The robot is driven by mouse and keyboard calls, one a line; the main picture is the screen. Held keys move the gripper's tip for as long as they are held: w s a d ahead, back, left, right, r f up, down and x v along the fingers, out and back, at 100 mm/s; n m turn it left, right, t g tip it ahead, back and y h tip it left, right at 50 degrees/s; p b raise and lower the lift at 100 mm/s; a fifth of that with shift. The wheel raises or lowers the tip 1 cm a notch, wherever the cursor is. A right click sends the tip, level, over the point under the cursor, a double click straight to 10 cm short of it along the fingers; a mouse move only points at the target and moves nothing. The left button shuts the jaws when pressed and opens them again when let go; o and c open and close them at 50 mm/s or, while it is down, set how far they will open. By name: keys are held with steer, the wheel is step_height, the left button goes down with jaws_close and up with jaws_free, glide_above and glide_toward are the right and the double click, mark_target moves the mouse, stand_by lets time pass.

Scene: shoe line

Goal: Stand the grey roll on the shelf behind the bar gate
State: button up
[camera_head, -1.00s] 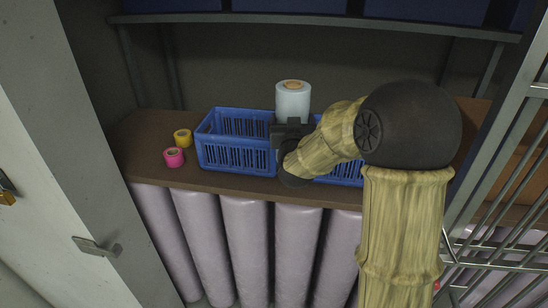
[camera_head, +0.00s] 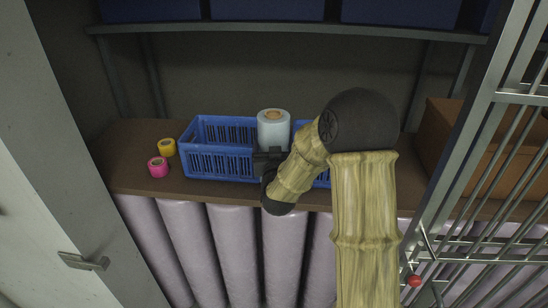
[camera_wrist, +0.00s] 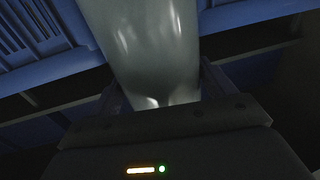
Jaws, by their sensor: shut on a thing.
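The grey roll (camera_head: 273,130), pale with a brown core at its top, is upright in my gripper (camera_head: 270,156). My gripper is shut on it, and it also fills the middle of the wrist view (camera_wrist: 155,50). The roll is at the front of the blue crates in the head view; its lower end is hidden by my gripper. The brown shelf (camera_head: 130,178) runs across behind the opening. The bar gate (camera_head: 490,190) stands swung open at the right.
A blue crate (camera_head: 215,165) stands left of the roll, another partly hidden behind my arm. A yellow roll (camera_head: 167,147) and a pink roll (camera_head: 158,167) sit at the shelf's left. A brown box (camera_head: 440,140) is at the right. Lilac rolls (camera_head: 235,250) stand below.

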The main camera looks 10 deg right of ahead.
steer(key=shift+f+p, duration=0.6)
steer(key=shift+f, duration=1.25)
steer(key=shift+f, duration=0.15)
steer(key=o, duration=1.1)
steer(key=shift+s, duration=0.1)
steer(key=s+a+b, duration=0.2)
steer(key=s+b, duration=0.9)
steer(key=b, duration=0.1)
steer(key=shift+s, duration=0.35)
